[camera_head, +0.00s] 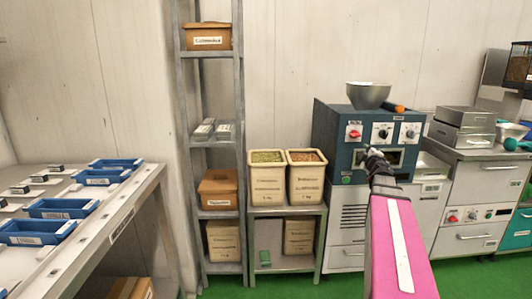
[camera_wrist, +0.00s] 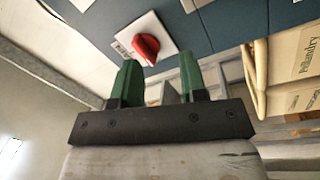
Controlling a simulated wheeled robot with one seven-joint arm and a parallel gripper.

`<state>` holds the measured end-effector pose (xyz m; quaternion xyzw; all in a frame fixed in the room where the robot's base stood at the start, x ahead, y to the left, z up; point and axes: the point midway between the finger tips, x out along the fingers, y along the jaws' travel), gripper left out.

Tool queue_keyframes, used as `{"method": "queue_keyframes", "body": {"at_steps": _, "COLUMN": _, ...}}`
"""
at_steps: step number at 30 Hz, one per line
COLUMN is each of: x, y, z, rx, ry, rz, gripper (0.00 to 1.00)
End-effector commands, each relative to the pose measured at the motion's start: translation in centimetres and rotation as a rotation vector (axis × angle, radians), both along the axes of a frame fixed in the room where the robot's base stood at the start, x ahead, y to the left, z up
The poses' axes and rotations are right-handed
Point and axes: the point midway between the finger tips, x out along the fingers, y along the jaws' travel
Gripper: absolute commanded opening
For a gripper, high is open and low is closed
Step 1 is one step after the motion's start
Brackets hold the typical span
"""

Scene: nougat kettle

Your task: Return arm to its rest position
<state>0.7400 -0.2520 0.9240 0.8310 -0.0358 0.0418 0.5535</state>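My arm (camera_head: 397,245), with a pink link, reaches up from the lower right of the head view towards the dark blue-green machine (camera_head: 335,137). My gripper shows in the wrist view (camera_wrist: 160,82) with two green fingers standing apart and nothing between them. The fingers are near a red knob (camera_wrist: 146,45) on a white plate on the machine's front. I cannot tell whether a finger touches the knob. In the head view the gripper is small and dark in front of the panel, and its fingers cannot be made out.
A metal bowl (camera_head: 368,96) and an orange-handled thing (camera_head: 393,107) sit on top of the machine. Two cream bins (camera_head: 268,184) stand on a low stand to its left. A metal shelf rack (camera_head: 211,140) and a table (camera_head: 133,200) with blue trays are further left. Green floor shows at the bottom.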

Motion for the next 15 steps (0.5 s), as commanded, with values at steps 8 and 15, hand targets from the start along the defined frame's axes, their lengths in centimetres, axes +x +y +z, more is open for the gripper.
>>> {"method": "queue_keyframes", "body": {"at_steps": 8, "x": -2.8, "y": 3.4, "z": -11.1, "rx": 0.409, "ry": 0.229, "rz": -0.340, "gripper": 0.39}}
{"method": "queue_keyframes", "body": {"at_steps": 15, "x": -9.0, "y": 9.5, "z": -22.6, "rx": 0.710, "ry": 0.597, "rz": -0.591, "gripper": 0.39}}
